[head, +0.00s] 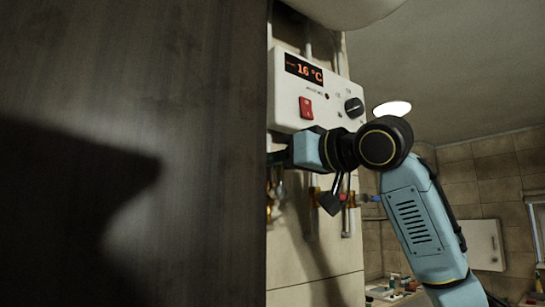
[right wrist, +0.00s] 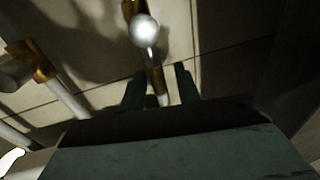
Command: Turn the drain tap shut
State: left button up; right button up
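In the right wrist view a brass fitting (right wrist: 155,78) with a round silvery end (right wrist: 145,30) hangs on a pipe by the tiled wall. It may be the drain tap, but no lever is clearly visible. My right gripper (right wrist: 160,72) is open, its two dark green fingers apart, one on each side of the fitting in the picture. I cannot tell whether they touch it. In the head view my right arm crosses in front of the pipes, and its fingertips are hidden behind the dark panel at left. My left gripper is not in view.
A large dark panel (head: 130,150) fills the head view's left half. A white control box (head: 330,112) reads 16 °C, with a red switch (head: 306,107) and black knob (head: 354,107), just above my right arm. Another brass fitting (right wrist: 32,60) stands left in the wrist view.

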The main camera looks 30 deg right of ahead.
jog(key=shift+w+a, duration=0.15)
jog(key=shift+w, duration=0.3)
jog(key=shift+w+a, duration=0.1)
jog(key=shift+w, duration=0.25)
jog(key=shift+c, duration=0.6)
grip_shut()
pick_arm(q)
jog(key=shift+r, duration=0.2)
